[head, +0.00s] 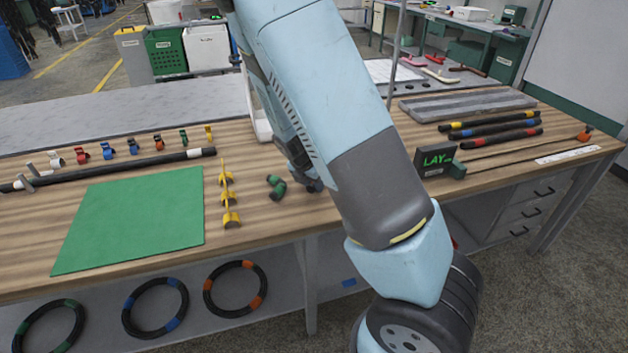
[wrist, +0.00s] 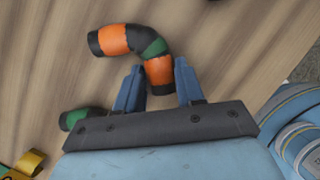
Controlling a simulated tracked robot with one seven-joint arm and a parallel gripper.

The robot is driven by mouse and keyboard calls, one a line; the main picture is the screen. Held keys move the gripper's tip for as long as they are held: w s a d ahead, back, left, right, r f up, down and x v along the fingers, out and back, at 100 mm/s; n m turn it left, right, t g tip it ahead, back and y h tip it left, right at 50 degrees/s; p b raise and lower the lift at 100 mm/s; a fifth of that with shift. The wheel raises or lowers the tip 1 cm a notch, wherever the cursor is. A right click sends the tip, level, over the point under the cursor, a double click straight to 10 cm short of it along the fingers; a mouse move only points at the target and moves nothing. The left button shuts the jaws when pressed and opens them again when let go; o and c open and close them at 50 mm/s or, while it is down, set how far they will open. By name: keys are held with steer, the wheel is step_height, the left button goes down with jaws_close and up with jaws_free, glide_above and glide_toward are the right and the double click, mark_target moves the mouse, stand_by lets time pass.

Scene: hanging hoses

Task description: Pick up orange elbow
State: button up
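The orange elbow (wrist: 114,39) is a curved fitting with orange sections, a green middle and black ends. It lies on the wooden table in the wrist view. My gripper (wrist: 159,64) has its two blue fingers apart, one on each side of the elbow's lower right end. Narrow gaps seem to show beside that end; I cannot tell whether either finger touches it.
Yellow cradles (head: 230,198) stand left of the green elbow, beside a green mat (head: 135,220). A long black hose (head: 120,170) lies behind the mat, with small coloured clips behind it.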

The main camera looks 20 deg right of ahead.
jaws_close()
